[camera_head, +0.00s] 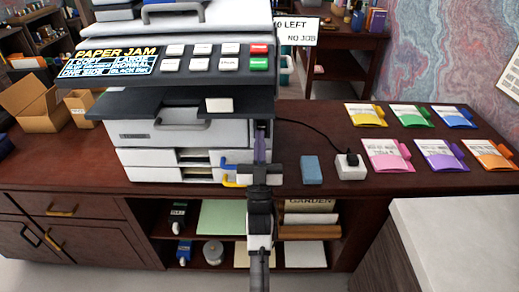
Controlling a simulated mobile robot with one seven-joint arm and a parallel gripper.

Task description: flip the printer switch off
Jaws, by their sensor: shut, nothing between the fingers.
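The printer (190,132) stands on the dark wooden desk, left of centre, with "PAPER JAM" on its display panel. A black cord runs from behind the printer to a small white box (350,172) on the desk. A dark piece sits on top of the box; I cannot tell if it is a switch or a plug, or its position. My gripper (262,132) is shut and empty, beside the printer's right side and left of the white box. My arm hides part of the printer's right edge. I cannot make out a switch on the printer's body.
A blue block (311,169) lies between my gripper and the white box. Several coloured packets (388,155) lie on the right of the desk (400,191). A blue and a yellow handle (233,184) stick out by my gripper. Cardboard boxes (32,104) stand at left.

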